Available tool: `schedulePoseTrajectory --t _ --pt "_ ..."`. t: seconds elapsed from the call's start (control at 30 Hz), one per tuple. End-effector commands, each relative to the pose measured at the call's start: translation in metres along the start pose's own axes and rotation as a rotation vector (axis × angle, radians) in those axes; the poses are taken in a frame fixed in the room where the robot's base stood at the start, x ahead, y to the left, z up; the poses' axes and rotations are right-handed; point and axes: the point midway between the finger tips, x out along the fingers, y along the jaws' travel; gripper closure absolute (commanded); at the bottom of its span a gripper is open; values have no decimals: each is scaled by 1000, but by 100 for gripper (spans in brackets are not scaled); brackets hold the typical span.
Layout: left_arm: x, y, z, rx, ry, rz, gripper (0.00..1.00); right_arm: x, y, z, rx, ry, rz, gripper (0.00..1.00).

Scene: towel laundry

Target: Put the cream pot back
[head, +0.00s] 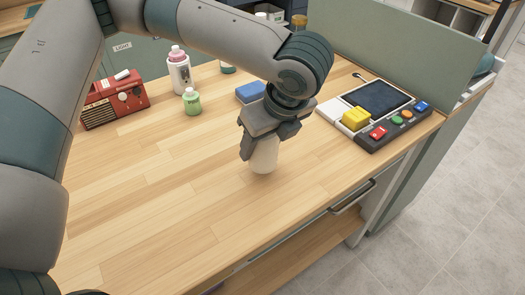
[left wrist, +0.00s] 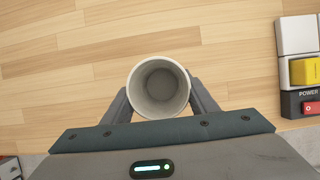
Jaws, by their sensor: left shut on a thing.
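The cream pot (head: 264,156) is a small pale cup below my left gripper (head: 260,142) in the head view. It stands upright, low at the wooden worktop; I cannot tell whether it touches the wood. My left gripper is shut on it, with a finger on each side. In the left wrist view I look down into the pot (left wrist: 158,88), which is open at the top and looks empty, between the fingers of the left gripper (left wrist: 159,98). My right gripper is not in view.
A red radio (head: 114,100), a pink-capped bottle (head: 179,74), a green bottle (head: 192,102) and a blue block (head: 250,91) stand at the back. A control panel (head: 372,137) with a yellow block (head: 356,118) is to the right. The front-left worktop (head: 150,200) is clear.

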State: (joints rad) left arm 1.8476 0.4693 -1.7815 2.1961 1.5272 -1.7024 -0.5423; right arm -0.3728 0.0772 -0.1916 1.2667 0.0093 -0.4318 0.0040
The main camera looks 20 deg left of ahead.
Motion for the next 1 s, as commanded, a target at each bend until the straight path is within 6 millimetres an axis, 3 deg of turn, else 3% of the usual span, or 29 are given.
schedulePoseTrajectory --t 0.23,0.67,0.7,0.77,1.0 --pt "25 0 -11 1 0 0 78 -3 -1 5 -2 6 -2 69" --pt "29 0 -13 0 0 -1 78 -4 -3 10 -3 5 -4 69" --pt "30 0 -13 0 0 -2 42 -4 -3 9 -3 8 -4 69" --pt "30 0 -13 0 0 -2 28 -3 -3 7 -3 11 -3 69" --pt "29 0 -13 0 0 -1 28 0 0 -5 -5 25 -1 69"
